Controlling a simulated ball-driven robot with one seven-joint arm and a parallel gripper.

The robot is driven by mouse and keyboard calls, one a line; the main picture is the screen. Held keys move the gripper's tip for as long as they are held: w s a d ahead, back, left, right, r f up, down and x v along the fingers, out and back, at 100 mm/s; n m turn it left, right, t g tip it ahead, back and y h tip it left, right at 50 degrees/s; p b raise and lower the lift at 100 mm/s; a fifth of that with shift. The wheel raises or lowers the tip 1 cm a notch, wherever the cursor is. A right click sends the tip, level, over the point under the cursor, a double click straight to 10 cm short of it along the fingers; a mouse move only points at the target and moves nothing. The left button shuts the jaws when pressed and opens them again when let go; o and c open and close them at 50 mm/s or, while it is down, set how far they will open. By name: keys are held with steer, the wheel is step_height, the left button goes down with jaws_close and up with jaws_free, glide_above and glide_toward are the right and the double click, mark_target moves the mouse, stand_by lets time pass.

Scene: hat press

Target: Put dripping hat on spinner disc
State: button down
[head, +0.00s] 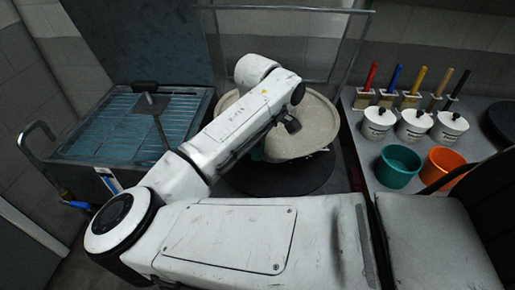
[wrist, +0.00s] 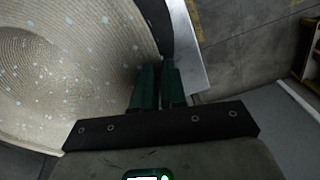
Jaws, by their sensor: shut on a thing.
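The pale straw hat (head: 322,130), speckled with light water drops in the wrist view (wrist: 75,70), has a wide brim. It is over the black round spinner disc (head: 300,184) in the head view, looking tilted. My gripper (wrist: 160,72) has its green fingers shut on the hat's brim edge. In the head view my arm covers part of the hat and most of the gripper. I cannot tell whether the hat touches the disc. A dark strip beside the fingers in the wrist view may be the disc's edge.
A clear framed screen (head: 357,45) stands behind the disc. At right, a counter holds brushes (head: 396,78), white lidded pots (head: 413,125), a green cup (head: 397,168) and an orange cup (head: 445,165).

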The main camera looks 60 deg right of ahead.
steer(key=shift+f+b, duration=0.6)
steer(key=shift+b, duration=0.35)
stand_by(0.6)
steer(key=c, duration=1.1)
jaws_free()
steer(key=shift+r, duration=0.1)
step_height(320, 180, up, 11)
steer(key=b, duration=0.1)
steer(key=shift+f, duration=0.2)
